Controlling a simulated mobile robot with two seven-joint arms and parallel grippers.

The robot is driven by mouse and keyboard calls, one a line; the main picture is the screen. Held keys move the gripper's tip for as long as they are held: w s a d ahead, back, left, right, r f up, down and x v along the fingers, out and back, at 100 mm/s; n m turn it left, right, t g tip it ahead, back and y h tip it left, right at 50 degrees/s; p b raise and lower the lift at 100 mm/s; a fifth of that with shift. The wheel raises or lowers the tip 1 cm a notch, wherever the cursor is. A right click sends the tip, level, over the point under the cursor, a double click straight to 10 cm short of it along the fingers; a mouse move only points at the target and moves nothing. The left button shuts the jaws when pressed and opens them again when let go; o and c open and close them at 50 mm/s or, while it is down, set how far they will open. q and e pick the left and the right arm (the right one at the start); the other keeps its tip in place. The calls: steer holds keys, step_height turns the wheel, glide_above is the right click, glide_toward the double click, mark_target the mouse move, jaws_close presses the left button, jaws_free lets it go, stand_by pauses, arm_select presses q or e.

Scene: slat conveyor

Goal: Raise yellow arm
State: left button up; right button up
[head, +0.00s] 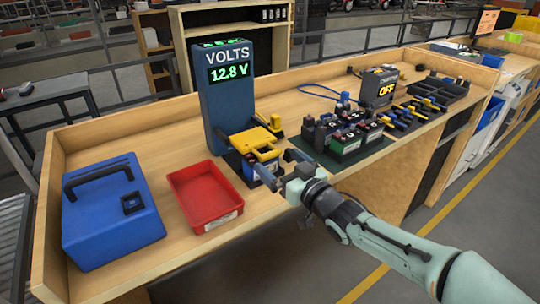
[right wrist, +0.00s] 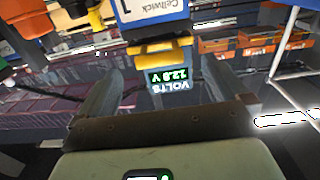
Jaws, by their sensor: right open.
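The yellow arm (head: 257,140) is on the front of the blue tester (head: 229,105), whose display reads VOLTS 12.8 V. It reaches forward, low over a battery with a white label (head: 262,171). My right gripper (head: 280,166) is open in front of the battery and yellow arm, with nothing held between its fingers. In the right wrist view the yellow arm (right wrist: 160,48) and labelled battery (right wrist: 158,14) show beyond and between the open fingers (right wrist: 152,75); I see no contact. My left gripper is not in view.
A red tray (head: 205,195) and a blue case (head: 110,210) are on the bench at left. At right are a mat with several batteries (head: 345,140), a charger reading OFF (head: 378,88) and more parts. The bench's front edge lies near my right arm.

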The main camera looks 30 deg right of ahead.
mark_target(272, 156)
steer(key=w, duration=0.5)
steer(key=shift+a, duration=0.2)
